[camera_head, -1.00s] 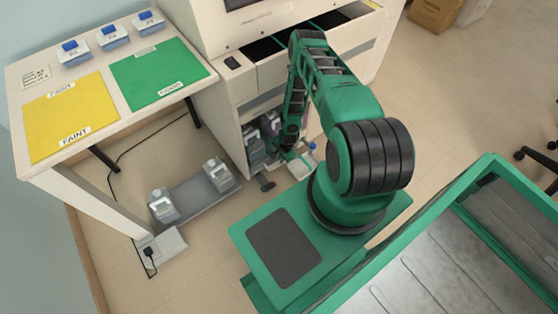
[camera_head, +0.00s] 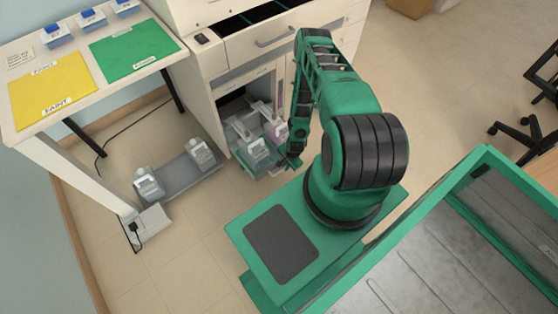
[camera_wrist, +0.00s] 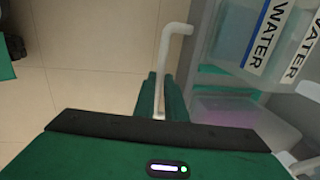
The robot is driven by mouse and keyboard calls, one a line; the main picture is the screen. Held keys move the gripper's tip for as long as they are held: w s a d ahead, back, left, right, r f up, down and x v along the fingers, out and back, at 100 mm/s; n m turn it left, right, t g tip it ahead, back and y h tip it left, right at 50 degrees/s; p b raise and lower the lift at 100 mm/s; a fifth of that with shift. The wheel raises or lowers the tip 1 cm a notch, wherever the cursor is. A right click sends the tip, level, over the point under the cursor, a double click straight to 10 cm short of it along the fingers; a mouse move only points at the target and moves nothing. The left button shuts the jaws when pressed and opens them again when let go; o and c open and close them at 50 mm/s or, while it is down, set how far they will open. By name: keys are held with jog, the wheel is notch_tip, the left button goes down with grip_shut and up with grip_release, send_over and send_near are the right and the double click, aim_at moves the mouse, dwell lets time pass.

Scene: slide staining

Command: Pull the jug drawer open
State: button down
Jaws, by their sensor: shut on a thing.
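The jug drawer (camera_head: 268,173) stands out from the lower part of the white cabinet, with pale jugs (camera_head: 258,150) in it. In the wrist view a clear jug labelled WATER (camera_wrist: 262,35) and a pinkish container (camera_wrist: 228,112) show beside the handle. My gripper (camera_wrist: 161,92) is shut on the drawer's white bar handle (camera_wrist: 166,55), with one green finger on each side of the bar. In the head view my gripper (camera_head: 291,160) is low in front of the cabinet and partly hidden by my arm.
Left of the drawer, two jugs (camera_head: 148,181) (camera_head: 201,153) stand on a grey tray on the floor. A white box with a plug (camera_head: 150,226) sits near them. The table (camera_head: 75,41) bears yellow and green mats. An upper cabinet drawer (camera_head: 260,22) stands open.

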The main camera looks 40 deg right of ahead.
jog(key=s, duration=0.4)
jog(key=shift+s+d, duration=0.15)
jog(key=shift+s, duration=0.15)
jog(key=c, duration=1.8)
grip_release()
jog(key=r, duration=0.3)
jog(key=s+r, duration=0.1)
jog(key=r, duration=0.3)
jog(key=s+r, duration=0.1)
jog(key=r, duration=0.2)
jog(key=shift+r, duration=0.3)
